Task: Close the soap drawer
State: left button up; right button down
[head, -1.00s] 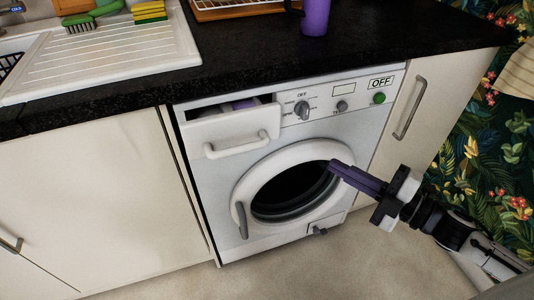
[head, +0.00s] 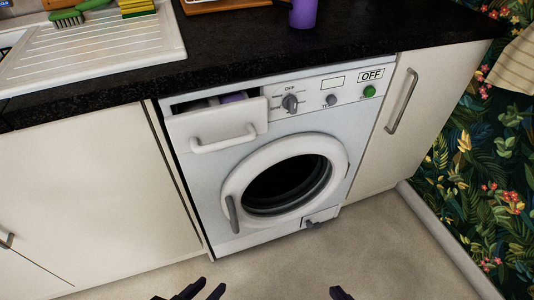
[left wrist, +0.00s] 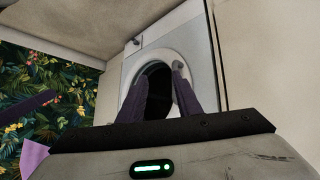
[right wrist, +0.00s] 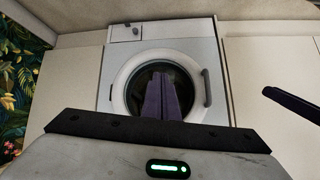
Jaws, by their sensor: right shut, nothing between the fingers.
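The soap drawer (head: 216,127) is at the upper left of the white washing machine (head: 203,177). It is pulled out, with a dark gap behind its front and something purple inside. Its white handle (head: 224,141) faces me. My left gripper (head: 202,291) is open and empty at the bottom edge of the head view; its parted fingers show in the left wrist view (left wrist: 163,92). My right gripper (head: 340,293) shows only as a tip at the bottom edge. Its fingers are together and empty in the right wrist view (right wrist: 160,98). Both grippers are low, well apart from the drawer.
The machine's round door (head: 231,181) looks shut. A black worktop (head: 240,58) overhangs above the drawer, with a sink drainer (head: 110,50) and a purple cup (head: 303,13) on it. Cream cupboards (head: 90,190) flank the machine. The floor in front is clear.

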aim_at(206, 125)
jog(key=z, duration=0.8)
jog(key=k, duration=0.6)
jog(key=u, duration=1.5)
